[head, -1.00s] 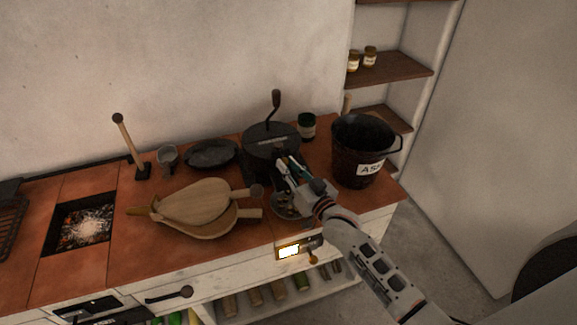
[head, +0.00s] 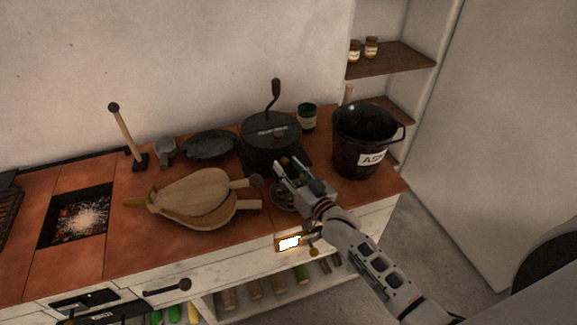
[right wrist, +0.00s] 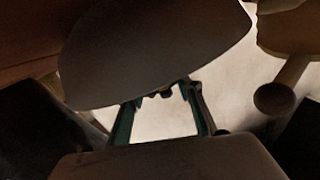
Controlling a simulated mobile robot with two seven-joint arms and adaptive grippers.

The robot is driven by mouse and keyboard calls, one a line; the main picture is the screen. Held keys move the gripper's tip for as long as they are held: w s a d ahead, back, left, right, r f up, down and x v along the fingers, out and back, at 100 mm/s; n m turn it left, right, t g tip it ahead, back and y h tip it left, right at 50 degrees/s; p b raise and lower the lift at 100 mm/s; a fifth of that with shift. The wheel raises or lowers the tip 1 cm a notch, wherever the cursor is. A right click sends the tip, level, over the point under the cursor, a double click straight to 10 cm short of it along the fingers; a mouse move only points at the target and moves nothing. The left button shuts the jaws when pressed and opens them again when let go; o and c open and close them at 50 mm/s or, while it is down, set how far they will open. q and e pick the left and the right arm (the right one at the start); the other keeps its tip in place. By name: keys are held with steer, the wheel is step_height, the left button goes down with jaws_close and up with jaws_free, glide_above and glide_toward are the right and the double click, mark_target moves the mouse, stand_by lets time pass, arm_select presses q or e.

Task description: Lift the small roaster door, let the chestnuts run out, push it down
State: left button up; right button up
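The roaster (head: 268,150) is a black drum with a crank on top, standing at the back of the tiled counter. My right gripper (head: 283,168) is at its lower front and covers the small door, so the door's position cannot be seen. In the right wrist view my two fingers (right wrist: 165,105) stand apart along their length. Their tips run up to a large grey rounded surface, and whether they hold something there is unclear. A round dish (head: 281,201) sits below the gripper, mostly hidden, with small brown pieces in it. My left gripper is out of view.
Wooden bellows (head: 195,200) lie left of the dish. A black ash bucket (head: 362,145) stands close on the right, and a green jar (head: 307,118) behind. A glowing ember pit (head: 77,217) is at far left. Tile in front of the bellows is clear.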

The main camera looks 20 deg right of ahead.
steer(key=shift+s, duration=0.1)
steer(key=v, duration=1.1)
steer(key=shift+s+d+r, duration=0.1)
steer(key=shift+s+d, duration=0.05)
steer(key=shift+s, duration=0.25)
steer(key=s+a+f+n+g, duration=0.1)
steer(key=s+f+n+g, duration=0.1)
steer(key=s+f, duration=0.6)
steer(key=s+a+f+n+g+h, duration=0.1)
steer(key=s+f+g, duration=0.3)
steer(key=s+f, duration=0.4)
steer(key=s+n, duration=0.1)
steer(key=s, duration=0.2)
steer(key=shift+s+a+g, duration=0.25)
steer(key=shift+g, duration=0.15)
